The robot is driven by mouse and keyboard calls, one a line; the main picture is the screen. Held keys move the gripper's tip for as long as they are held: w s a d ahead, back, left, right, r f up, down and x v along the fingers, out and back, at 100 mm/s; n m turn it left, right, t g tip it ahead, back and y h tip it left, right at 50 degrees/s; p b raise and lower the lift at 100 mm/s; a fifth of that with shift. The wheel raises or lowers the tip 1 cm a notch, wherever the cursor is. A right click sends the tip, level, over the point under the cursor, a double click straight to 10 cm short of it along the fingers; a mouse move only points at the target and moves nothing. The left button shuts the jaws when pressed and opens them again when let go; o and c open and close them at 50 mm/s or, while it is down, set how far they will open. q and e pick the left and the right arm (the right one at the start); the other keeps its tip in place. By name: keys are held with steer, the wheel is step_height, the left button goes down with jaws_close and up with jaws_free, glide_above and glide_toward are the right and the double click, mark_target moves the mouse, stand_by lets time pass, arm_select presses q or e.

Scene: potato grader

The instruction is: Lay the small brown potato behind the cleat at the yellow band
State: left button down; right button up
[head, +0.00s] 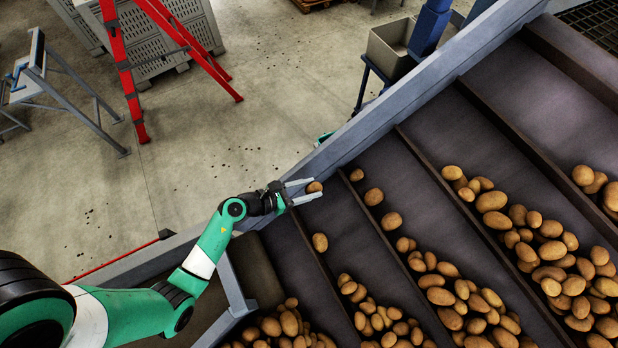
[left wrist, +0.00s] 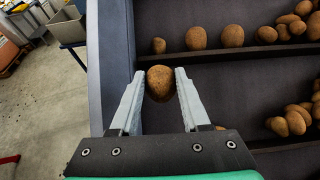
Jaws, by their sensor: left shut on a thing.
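My left gripper (head: 305,192) is shut on a small brown potato (head: 314,187) at the upper edge of the dark belt, beside the grey side rail. In the left wrist view the potato (left wrist: 160,83) sits between the two fingertips (left wrist: 160,86), its near side showing. Dark raised cleats (head: 365,211) cross the belt. One cleat (left wrist: 255,52) lies just beyond the held potato in the wrist view, with potatoes behind it. I cannot make out a yellow band in either view. My right gripper is not in view.
Loose potatoes (head: 373,197) lie near the held one, and heaps (head: 550,250) fill the lower belt. The grey side rail (head: 345,142) runs along the belt's edge. A red stand (head: 125,75) and a grey bin (head: 392,47) stand on the floor beyond.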

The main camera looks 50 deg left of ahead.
arm_select(q)
step_height(320, 180, down, 14)
steer(key=b, duration=1.1)
steer(key=shift+f+b, duration=0.1)
steer(key=shift+b, duration=0.2)
steer(key=shift+c, duration=1.5)
jaws_free()
steer(key=p+v, duration=0.1)
steer(key=v, duration=1)
steer(key=shift+s+r+p, duration=0.25)
steer(key=shift+s+p, duration=0.05)
